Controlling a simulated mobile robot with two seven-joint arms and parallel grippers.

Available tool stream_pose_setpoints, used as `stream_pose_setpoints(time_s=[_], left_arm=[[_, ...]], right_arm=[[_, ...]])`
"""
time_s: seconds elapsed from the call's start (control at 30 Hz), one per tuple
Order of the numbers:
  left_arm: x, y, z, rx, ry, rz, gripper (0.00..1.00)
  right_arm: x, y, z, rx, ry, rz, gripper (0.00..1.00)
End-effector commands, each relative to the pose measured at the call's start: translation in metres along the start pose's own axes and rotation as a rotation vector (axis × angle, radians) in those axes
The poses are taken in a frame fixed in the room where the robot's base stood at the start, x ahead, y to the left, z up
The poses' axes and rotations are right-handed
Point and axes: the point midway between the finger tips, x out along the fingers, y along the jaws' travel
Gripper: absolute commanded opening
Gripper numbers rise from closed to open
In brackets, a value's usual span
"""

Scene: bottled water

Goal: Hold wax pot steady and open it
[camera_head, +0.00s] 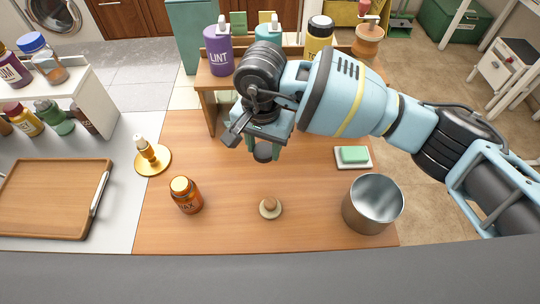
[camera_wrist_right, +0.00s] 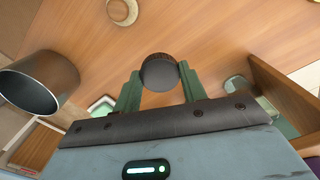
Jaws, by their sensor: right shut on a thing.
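The wax pot (camera_head: 187,195) is a small amber jar with a "WAX" label, standing upright at the left of the wooden table. Its round top shows yellow-orange, with no dark cap on it. My right gripper (camera_head: 264,147) is above the table's back middle, to the right of the wax pot and apart from it. It is shut on a dark round cap (camera_head: 263,153). In the right wrist view the cap (camera_wrist_right: 159,72) sits between the two green fingers. My left gripper is in neither view.
A round wooden-knobbed piece (camera_head: 270,207) lies front middle. A metal pot (camera_head: 373,203) and a green sponge on a dish (camera_head: 353,156) are at right. A shelf with bottles (camera_head: 217,57) is behind. The table's middle is mostly clear.

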Motion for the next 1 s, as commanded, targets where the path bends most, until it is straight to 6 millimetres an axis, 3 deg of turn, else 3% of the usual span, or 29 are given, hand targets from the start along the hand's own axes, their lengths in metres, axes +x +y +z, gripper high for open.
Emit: stream_pose_setpoints(time_s=[0.23,0.6,0.87,1.0], left_arm=[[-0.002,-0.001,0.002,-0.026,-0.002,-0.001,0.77],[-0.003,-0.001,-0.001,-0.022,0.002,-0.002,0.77],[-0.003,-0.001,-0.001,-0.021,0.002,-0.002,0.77],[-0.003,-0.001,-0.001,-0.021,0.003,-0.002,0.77]], right_arm=[[0.004,0.001,0.001,0.004,-0.001,0.001,0.14],[0.058,0.001,0.001,0.002,-0.002,0.002,0.14],[0.065,0.000,0.001,0.003,-0.001,0.000,0.14],[0.078,0.001,0.001,0.002,-0.003,0.002,0.14]])
